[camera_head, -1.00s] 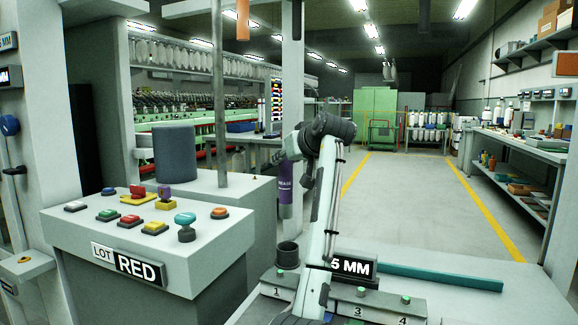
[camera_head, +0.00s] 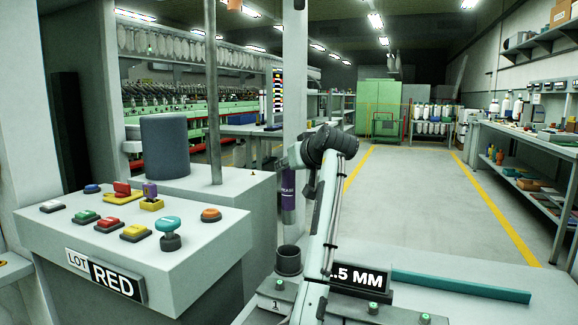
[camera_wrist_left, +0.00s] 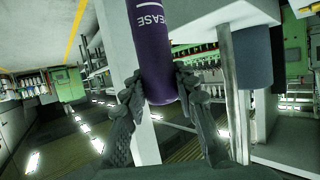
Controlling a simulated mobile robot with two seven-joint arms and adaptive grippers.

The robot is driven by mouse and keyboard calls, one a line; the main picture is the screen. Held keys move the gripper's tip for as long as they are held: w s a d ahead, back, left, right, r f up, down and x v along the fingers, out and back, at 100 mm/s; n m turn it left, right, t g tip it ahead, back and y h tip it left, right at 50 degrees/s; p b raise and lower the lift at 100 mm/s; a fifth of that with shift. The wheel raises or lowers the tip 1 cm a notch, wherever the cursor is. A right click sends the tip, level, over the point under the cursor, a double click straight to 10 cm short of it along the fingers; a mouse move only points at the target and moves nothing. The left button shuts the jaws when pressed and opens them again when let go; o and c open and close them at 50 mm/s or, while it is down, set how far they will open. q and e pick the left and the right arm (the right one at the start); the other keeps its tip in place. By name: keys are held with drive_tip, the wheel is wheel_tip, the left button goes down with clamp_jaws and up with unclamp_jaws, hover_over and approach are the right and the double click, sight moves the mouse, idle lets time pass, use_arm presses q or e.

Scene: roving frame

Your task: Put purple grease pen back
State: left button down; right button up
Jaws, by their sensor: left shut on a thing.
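The purple grease pen (camera_head: 288,190), with white lettering ending in "EASE", hangs upright beyond my left arm in the head view. In the left wrist view the pen (camera_wrist_left: 150,50) runs out of the top edge, with its rounded purple end between the fingers. My left gripper (camera_wrist_left: 160,86) is shut on the pen near that end. In the head view the gripper is mostly hidden by my wrist, above the pen. A dark round open cup (camera_head: 288,259) stands on the bench below the pen, apart from it. My right gripper is not in view.
A ".5 MM" sign (camera_head: 358,279) and a teal bar (camera_head: 460,286) stand right of my arm. A "LOT RED" console (camera_head: 190,262) with coloured buttons is at the left, a grey post (camera_head: 214,90) behind it. The floor aisle (camera_head: 425,200) is open.

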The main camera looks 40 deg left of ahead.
use_arm(q)
drive_tip(key=b, duration=0.2)
hover_over(291, 213)
drive_tip(key=a, duration=0.1)
drive_tip(key=f, duration=0.5)
drive_tip(key=shift+w+f, duration=0.35)
wheel_tip(291, 213, down, 5)
drive_tip(key=shift+b, duration=1.2)
drive_tip(key=shift+f+b, duration=0.4)
drive_tip(key=shift+f, duration=0.55)
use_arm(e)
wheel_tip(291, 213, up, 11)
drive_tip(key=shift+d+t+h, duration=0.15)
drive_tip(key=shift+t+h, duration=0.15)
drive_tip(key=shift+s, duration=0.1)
use_arm(q)
drive_tip(key=c, duration=1.1)
unclamp_jaws()
drive_tip(key=v, duration=1.2)
